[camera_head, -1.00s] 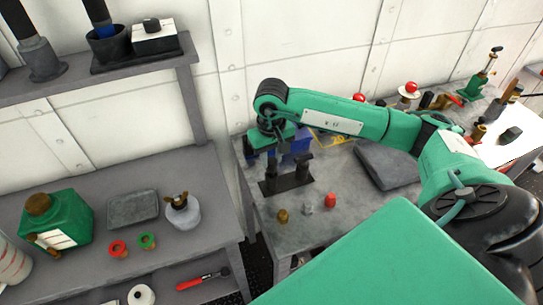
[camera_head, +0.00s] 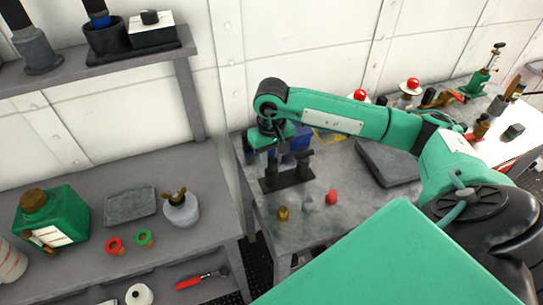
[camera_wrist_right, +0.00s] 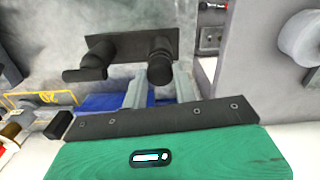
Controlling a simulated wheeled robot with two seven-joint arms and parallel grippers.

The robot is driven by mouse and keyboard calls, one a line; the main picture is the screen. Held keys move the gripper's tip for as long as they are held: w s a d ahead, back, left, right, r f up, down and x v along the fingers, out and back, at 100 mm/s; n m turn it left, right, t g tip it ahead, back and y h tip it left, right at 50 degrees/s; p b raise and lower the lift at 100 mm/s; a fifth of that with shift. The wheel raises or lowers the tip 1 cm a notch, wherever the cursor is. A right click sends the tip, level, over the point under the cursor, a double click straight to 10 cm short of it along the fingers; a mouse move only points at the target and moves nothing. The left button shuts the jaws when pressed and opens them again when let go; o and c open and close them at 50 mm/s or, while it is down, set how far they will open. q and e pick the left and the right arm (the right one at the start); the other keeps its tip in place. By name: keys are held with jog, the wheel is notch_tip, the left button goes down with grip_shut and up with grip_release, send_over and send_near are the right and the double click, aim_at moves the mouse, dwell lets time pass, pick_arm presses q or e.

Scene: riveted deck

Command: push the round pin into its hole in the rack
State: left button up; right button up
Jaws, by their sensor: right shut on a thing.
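The rack (camera_head: 290,183) is a dark plate on the grey bench, below my right gripper in the head view. It also shows at the top of the right wrist view (camera_wrist_right: 122,42). My right gripper (camera_wrist_right: 161,78) is shut on a dark round-headed pin (camera_wrist_right: 160,62), which is over one end of the rack. The pin appears at the rack's left end in the head view (camera_head: 270,166). Its lower end and the hole are hidden, so I cannot tell how deep it sits. A second dark piece with a crossbar (camera_wrist_right: 86,68) stands at the rack's other end. My left gripper is out of view.
Brass (camera_head: 283,213), grey (camera_head: 308,203) and red (camera_head: 331,197) small pieces stand in front of the rack. A dark flat slab (camera_head: 388,163) lies to the right. A blue object (camera_head: 297,141) is behind my gripper. A side bench (camera_head: 90,262) holds bottles and rings.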

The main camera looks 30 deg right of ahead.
jog(key=o, duration=1.1)
notch_tip(320, 180, up, 14)
jog(key=b, duration=0.3)
jog(key=shift+f, duration=0.15)
jog(key=shift+s+f, duration=0.1)
